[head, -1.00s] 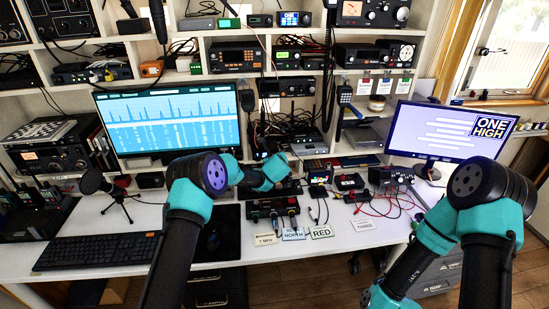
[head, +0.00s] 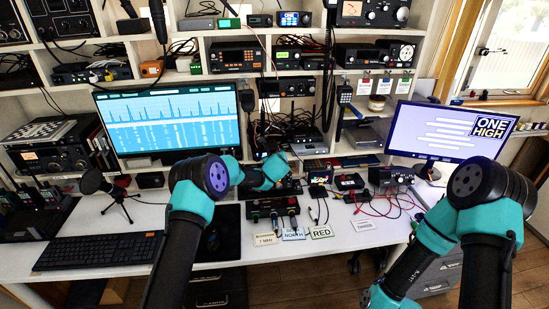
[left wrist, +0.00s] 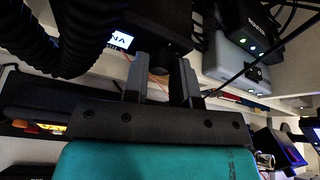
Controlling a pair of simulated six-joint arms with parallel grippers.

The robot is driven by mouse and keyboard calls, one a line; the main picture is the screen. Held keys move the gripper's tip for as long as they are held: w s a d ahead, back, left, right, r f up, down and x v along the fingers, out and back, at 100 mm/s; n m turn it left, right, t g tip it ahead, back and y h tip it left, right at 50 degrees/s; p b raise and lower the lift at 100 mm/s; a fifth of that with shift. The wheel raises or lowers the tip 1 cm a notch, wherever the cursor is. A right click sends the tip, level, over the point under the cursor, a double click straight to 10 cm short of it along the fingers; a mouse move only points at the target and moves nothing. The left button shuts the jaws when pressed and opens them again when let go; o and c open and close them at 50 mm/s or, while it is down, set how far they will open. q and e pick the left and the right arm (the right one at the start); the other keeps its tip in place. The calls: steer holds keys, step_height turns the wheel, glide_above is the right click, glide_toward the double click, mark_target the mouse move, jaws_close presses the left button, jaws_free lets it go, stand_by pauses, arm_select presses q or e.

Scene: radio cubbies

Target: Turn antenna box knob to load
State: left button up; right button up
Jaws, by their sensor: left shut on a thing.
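In the left wrist view, a dark box (left wrist: 155,30) with a small lit label ending in "NA" faces my left gripper (left wrist: 165,85); it appears to be the antenna box. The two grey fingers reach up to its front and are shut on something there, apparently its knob.
A switch box (head: 270,210) with several levers and cards reading 7 MHz, NORTH, RED (head: 320,231) and THREE lie in front on the desk. A large monitor (head: 172,115) is left and a smaller one (head: 450,130) right. Loose red and black wires (head: 375,207) lie right of centre.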

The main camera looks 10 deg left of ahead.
arm_select(q)
steer(key=shift+m, duration=0.3)
steer(key=m+y, duration=0.1)
steer(key=m, duration=0.1)
steer(key=m+y, duration=0.2)
steer(key=m, duration=0.1)
steer(key=m+y, duration=0.2)
steer(key=shift+w+d+f+m+g, duration=0.1)
steer(key=shift+d+m+g, duration=0.2)
steer(key=shift+g, duration=0.1)
stand_by(0.3)
stand_by(0.4)
steer(key=o, duration=0.9)
steer(key=shift+o, duration=0.2)
steer(key=v, duration=1.7)
steer(key=shift+d+f, duration=0.2)
steer(key=shift+d, duration=0.1)
